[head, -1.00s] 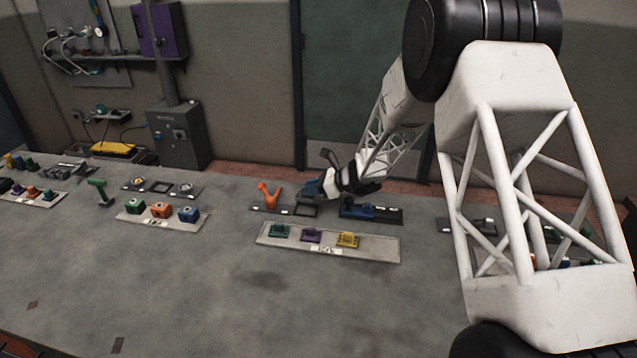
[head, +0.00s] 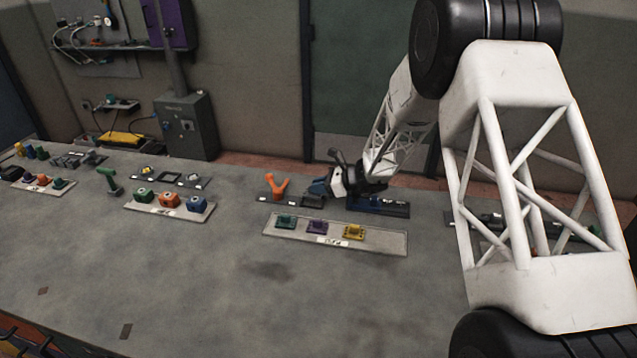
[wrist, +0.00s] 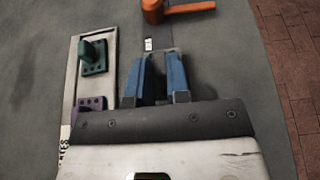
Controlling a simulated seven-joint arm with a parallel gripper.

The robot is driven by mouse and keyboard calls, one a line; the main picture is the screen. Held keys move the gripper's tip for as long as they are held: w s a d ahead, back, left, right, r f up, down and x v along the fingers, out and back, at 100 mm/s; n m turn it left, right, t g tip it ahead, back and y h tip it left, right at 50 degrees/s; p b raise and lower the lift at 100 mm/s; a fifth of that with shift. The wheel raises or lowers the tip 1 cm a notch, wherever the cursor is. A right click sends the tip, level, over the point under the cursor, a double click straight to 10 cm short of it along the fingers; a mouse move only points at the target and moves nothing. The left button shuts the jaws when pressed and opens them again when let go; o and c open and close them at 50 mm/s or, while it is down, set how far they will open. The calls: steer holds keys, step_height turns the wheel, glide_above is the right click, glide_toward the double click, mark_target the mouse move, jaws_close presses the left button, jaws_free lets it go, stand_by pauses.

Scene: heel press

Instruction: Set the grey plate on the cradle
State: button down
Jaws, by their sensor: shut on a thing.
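My gripper (head: 314,188) is low over the dark base at the back of the bench, just right of the orange lever (head: 275,187). In the wrist view its two blue fingers (wrist: 156,78) are shut on a grey piece (wrist: 156,62), seemingly the grey plate, mostly hidden by the fingers. The cradle seems to be the dark frame (head: 312,204) at the right end of the lever's base, partly covered by the gripper. I cannot tell whether the plate touches it. The orange lever (wrist: 153,10) lies ahead in the wrist view.
A pale tray (head: 380,243) in front holds green (head: 286,222), purple (head: 317,227) and yellow (head: 353,232) plates. A blue and black fixture (head: 378,207) stands close right of the gripper. Other trays and a green tool (head: 108,182) are further left. The front bench is clear.

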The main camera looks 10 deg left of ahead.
steer(key=shift+f, duration=1.1)
steer(key=shift+f, duration=0.1)
steer(key=c, duration=1)
jaws_free()
steer(key=shift+d, duration=0.1)
steer(key=shift+v, duration=3.8)
